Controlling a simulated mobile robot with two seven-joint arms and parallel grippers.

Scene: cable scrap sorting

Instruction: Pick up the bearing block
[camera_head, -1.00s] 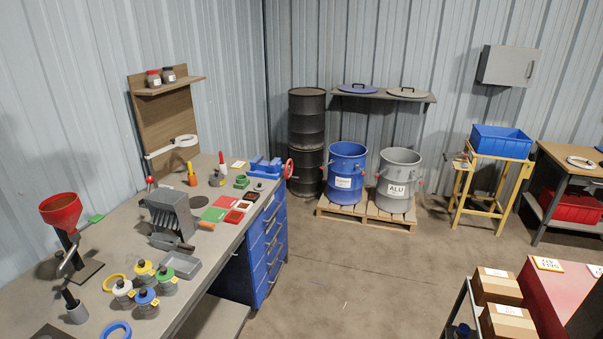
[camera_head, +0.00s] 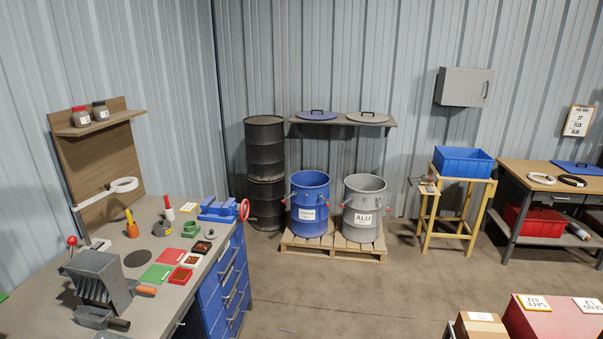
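A small green block-like part (camera_head: 191,229) stands on the workbench at the left, just in front of the blue vise (camera_head: 217,210). It may be the bearing block, but it is too small to be sure. A dark grey round part (camera_head: 162,229) stands to its left, and a small dark disc-like part (camera_head: 210,235) lies to its right. Neither of my grippers shows in the head view.
The grey workbench top (camera_head: 178,293) also holds a grey slotted machine (camera_head: 100,283), coloured mats and small trays. A blue drum (camera_head: 310,220) and a grey ALU drum (camera_head: 361,222) stand on a pallet (camera_head: 330,253). The concrete floor (camera_head: 340,300) in the middle is clear.

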